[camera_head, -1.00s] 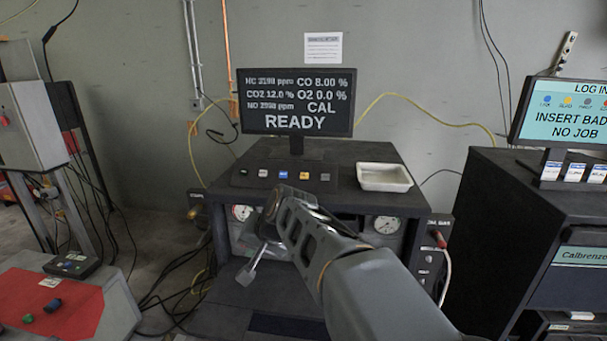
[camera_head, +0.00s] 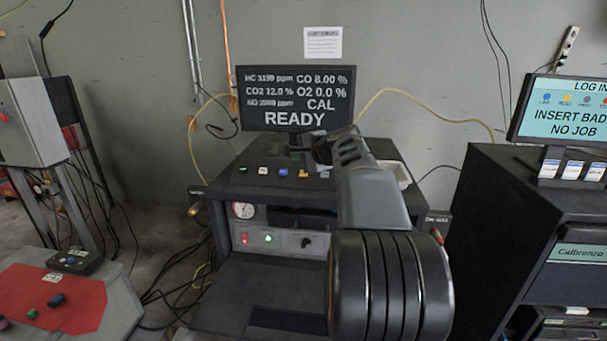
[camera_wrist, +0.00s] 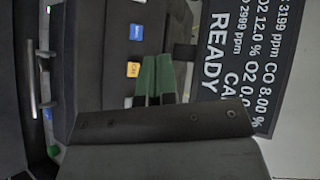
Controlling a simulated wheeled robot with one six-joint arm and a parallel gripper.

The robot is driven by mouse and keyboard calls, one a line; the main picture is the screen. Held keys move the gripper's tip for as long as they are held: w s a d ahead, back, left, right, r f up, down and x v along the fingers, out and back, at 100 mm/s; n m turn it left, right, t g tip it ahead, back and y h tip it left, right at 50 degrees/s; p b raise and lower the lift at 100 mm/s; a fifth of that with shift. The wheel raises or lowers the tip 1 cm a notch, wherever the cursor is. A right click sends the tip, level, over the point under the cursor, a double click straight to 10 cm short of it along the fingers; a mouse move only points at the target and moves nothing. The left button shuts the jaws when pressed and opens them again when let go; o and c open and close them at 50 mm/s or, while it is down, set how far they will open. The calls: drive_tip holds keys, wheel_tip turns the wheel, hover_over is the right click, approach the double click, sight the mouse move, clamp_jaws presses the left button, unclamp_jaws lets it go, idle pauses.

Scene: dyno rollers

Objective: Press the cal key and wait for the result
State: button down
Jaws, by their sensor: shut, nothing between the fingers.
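The analyser's key row is on top of the dark cabinet. The yellow key (camera_head: 303,174), which appears to bear the cal lettering in the wrist view (camera_wrist: 133,69), sits beside the blue key (camera_head: 283,172), also in the wrist view (camera_wrist: 136,32). My gripper's green fingers (camera_wrist: 155,78) are shut and empty, very close beside the yellow key on its screen side. I cannot tell whether they touch anything. In the head view my arm hides the fingertips. The screen (camera_head: 296,98) reads CAL READY above the keys, with gas values such as CO 8.00 % and O2 0.0 %.
A white tray (camera_head: 402,176) on the cabinet's right is partly hidden by my arm. A second dark cabinet (camera_head: 490,220) with a log-in screen (camera_head: 570,112) stands at right. A red-topped unit (camera_head: 75,305) is at lower left. Cables hang behind.

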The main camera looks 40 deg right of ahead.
drive_tip(key=shift+w+d+f+b, duration=0.45)
drive_tip(key=shift+w+d+f, duration=0.25)
drive_tip(key=shift+f, duration=0.45)
drive_tip(key=shift+w+d+f+b, duration=0.55)
drive_tip(key=shift+w+f, duration=0.1)
drive_tip(key=shift+f, duration=0.45)
drive_tip(key=shift+w+d+f+b, duration=0.4)
drive_tip(key=shift+w+d+f, duration=0.3)
drive_tip(key=shift+f, duration=0.45)
drive_tip(key=shift+f, duration=0.1)
drive_tip(key=shift+w+d+f, duration=0.15)
drive_tip(key=shift+w+f, duration=0.05)
drive_tip(key=shift+f, duration=0.05)
drive_tip(key=shift+w+d+f+b, duration=0.2)
drive_tip(key=shift+f+b, duration=0.1)
drive_tip(key=shift+b, duration=0.15)
idle(0.5)
drive_tip(key=shift+a+r, duration=0.1)
drive_tip(key=shift+s+a+r, duration=0.3)
drive_tip(key=shift+s+r, duration=0.1)
drive_tip(key=shift+r, duration=0.1)
idle(0.5)
